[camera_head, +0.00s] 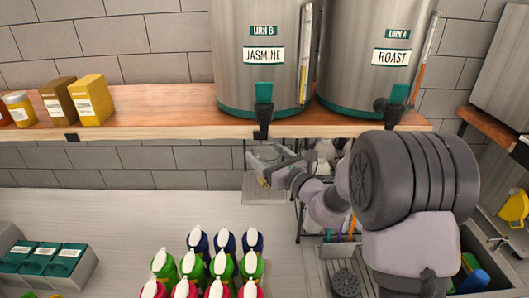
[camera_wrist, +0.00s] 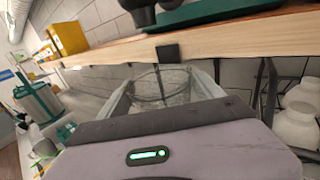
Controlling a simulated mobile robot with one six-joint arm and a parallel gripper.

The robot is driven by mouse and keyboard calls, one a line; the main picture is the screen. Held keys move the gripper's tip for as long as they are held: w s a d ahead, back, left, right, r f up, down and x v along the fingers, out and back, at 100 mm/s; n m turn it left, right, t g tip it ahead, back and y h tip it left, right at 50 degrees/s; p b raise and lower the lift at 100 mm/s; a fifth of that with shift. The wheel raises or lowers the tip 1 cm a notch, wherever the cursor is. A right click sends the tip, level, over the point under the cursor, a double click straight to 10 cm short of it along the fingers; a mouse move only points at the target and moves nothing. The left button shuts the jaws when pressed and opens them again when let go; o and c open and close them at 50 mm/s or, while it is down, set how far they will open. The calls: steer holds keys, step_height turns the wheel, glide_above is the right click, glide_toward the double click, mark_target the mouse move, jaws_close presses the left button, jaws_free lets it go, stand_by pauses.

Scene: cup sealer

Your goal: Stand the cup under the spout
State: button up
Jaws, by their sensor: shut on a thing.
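My gripper (camera_head: 268,158) is shut on a clear cup (camera_wrist: 165,84). The wrist view shows the cup's see-through wall and rim between the two fingers; in the head view it is hard to make out. The gripper is below the wooden shelf's front edge, under the black spout (camera_head: 263,118) of the JASMINE urn (camera_head: 263,75). That spout's dark underside shows at the top of the wrist view (camera_wrist: 142,12). The ROAST urn (camera_head: 375,60) stands to the right with its own spout (camera_head: 388,110). A small grey ledge (camera_head: 262,190) lies below my gripper.
The wooden shelf (camera_head: 165,110) is close above the cup. Yellow and brown boxes (camera_head: 90,100) stand on it at left. Several coloured bottles (camera_head: 205,265) stand on the counter in front. White jars (camera_wrist: 298,118) are to the right. The counter's left middle (camera_head: 110,225) is clear.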

steer(key=shift+w+a+f, duration=0.25)
steer(key=shift+w+f, duration=0.15)
steer(key=shift+f, duration=0.05)
steer(key=shift+w+a+f, duration=0.2)
steer(key=shift+w+f, duration=0.2)
steer(key=shift+f, duration=0.05)
steer(key=shift+s+d+r, duration=0.1)
steer(key=shift+s, duration=0.15)
steer(key=o, duration=1.4)
steer(key=shift+w+f, duration=0.1)
steer(key=shift+f, duration=0.15)
steer(key=shift+c, duration=0.2)
